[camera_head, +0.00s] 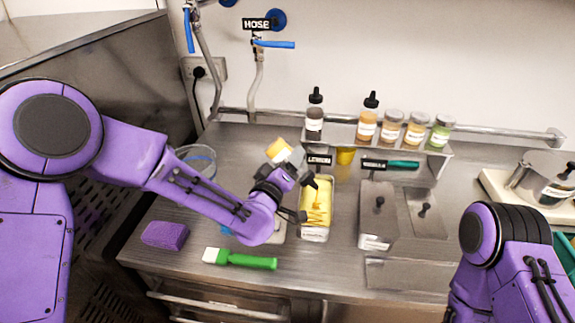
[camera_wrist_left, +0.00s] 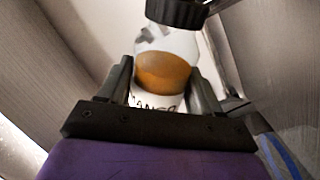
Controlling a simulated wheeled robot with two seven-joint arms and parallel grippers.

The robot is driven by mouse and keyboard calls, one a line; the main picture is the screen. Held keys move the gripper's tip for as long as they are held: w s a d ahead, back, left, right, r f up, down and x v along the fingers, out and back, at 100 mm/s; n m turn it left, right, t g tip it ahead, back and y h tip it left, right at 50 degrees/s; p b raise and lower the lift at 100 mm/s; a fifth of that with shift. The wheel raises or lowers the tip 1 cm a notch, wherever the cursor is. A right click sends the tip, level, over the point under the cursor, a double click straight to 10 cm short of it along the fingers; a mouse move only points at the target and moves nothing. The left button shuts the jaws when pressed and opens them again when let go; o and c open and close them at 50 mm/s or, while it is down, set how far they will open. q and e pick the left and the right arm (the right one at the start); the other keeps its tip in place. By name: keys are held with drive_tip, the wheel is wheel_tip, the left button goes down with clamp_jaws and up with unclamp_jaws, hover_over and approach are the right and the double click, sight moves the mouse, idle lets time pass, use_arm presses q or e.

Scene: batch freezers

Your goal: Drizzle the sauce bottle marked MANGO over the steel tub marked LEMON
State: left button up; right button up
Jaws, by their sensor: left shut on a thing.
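The MANGO sauce bottle (camera_head: 278,150) is held tilted, its base up to the left and its dark cap down to the right, just above the back left of the steel tub. It also shows in the left wrist view (camera_wrist_left: 165,72), with orange sauce, a black cap and a partly hidden label ending in "ANGO". My left gripper (camera_head: 287,172) is shut on the bottle. The steel tub (camera_head: 314,238) holds yellow gelato with orange streaks on top; a small dark sign stands behind it, its lettering hard to read. My right gripper is out of view; only my right arm shows.
A rack at the back holds a dark sauce bottle (camera_head: 314,118), another bottle (camera_head: 367,122) and several jars. Lidded tubs (camera_head: 377,215) stand right of the steel tub. A green-handled brush (camera_head: 240,259) and purple sponge (camera_head: 165,235) lie at the front left.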

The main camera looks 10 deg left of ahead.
use_arm(q)
drive_tip(key=shift+w, duration=0.25)
idle(0.3)
drive_tip(key=shift+w, duration=2.05)
drive_tip(key=shift+w+b, duration=0.55)
drive_tip(key=shift+w, duration=1.55)
drive_tip(key=n+b, duration=0.1)
drive_tip(key=n, duration=0.3)
